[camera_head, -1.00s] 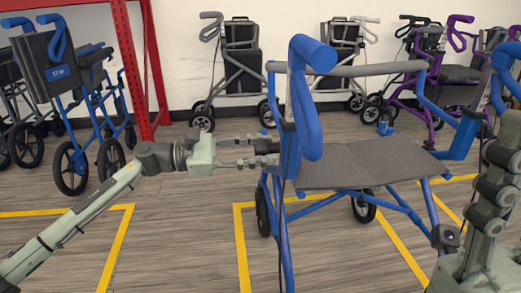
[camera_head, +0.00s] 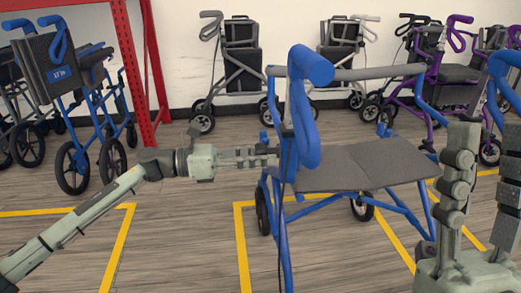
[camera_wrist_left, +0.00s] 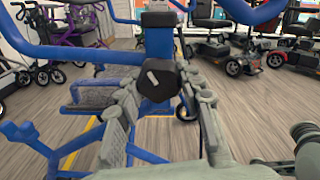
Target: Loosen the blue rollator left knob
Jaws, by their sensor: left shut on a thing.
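The blue rollator (camera_head: 302,115), with a grey seat (camera_head: 360,163), stands in front of me. My left gripper (camera_head: 274,156) reaches in from the left to its near-left upright. In the left wrist view, a black knob (camera_wrist_left: 158,80) with a pale bar mark sits on the blue upright. The fingers of my left gripper (camera_wrist_left: 165,100) lie on both sides of this knob and are shut on it. In the head view the knob is mostly hidden by the fingers. My right gripper (camera_head: 488,150) points up at the lower right, its fingers apart and empty.
Grey-black rollators (camera_head: 240,65) stand along the back wall, with a purple rollator (camera_head: 455,75) at the right. Another blue rollator (camera_head: 60,75) stands at the left beside a red rack (camera_head: 128,65). Yellow lines (camera_head: 242,250) mark the floor.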

